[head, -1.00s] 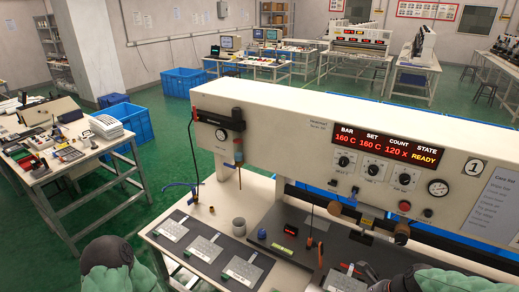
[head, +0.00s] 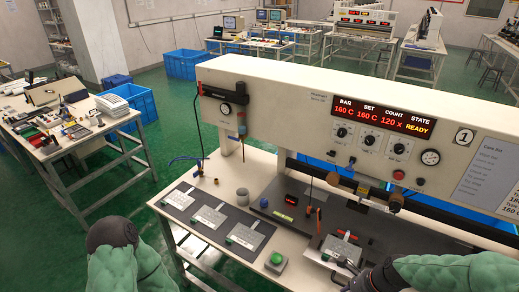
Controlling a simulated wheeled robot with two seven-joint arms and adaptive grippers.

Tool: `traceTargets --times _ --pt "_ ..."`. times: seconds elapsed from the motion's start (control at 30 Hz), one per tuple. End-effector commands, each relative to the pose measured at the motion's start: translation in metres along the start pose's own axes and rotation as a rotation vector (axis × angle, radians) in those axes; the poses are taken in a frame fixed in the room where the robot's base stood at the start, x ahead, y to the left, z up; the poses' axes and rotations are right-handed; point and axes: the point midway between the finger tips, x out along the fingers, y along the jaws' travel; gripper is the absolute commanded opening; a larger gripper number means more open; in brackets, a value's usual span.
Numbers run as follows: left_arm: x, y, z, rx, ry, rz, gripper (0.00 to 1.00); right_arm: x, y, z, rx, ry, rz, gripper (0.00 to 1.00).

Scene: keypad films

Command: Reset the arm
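My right arm (head: 450,272) comes in from the lower right. Its dark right gripper (head: 350,268) is low over the front of the bench, beside a plate with a pale keypad film (head: 341,250). The fingertips are small and dark, so I cannot tell whether they are open or touch the plate. My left arm (head: 115,240) shows as a green sleeve and dark joint at the lower left, off the bench. Its gripper is not visible. The press machine (head: 280,97) stands along the bench, its display (head: 384,116) reading 160 C, 160 C, 120 x, READY.
Several film plates (head: 210,217) lie on a dark mat at the bench's left. A green button box (head: 275,262) sits at the front edge, and a grey cup (head: 242,195) stands behind. A cluttered side table (head: 62,135) and blue crates (head: 186,64) are further left.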

Motion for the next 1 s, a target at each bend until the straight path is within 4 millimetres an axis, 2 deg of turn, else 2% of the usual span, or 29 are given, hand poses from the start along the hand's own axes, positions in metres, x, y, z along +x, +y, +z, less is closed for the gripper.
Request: traceTargets --times 0.17,0.37,0.7,0.9,1.0 --pt "0.007 -0.003 -0.001 0.0 0.001 0.0 0.4 0.046 0.011 0.004 -0.196 0.003 0.029 0.38" --pt "0.016 -0.006 -0.001 0.0 0.001 0.0 0.4 0.109 0.033 0.011 -0.516 0.0 0.062 0.38" --pt "0.03 -0.011 -0.002 0.0 0.001 0.0 0.4 0.204 0.089 0.026 -1.074 -0.036 0.106 0.38" --pt "0.038 -0.013 -0.002 0.0 0.001 0.0 0.4 0.246 0.127 0.034 -1.372 -0.068 0.118 0.38" --pt "0.04 -0.014 -0.002 0.0 0.001 0.0 0.4 0.258 0.14 0.037 -1.478 -0.081 0.118 0.38"
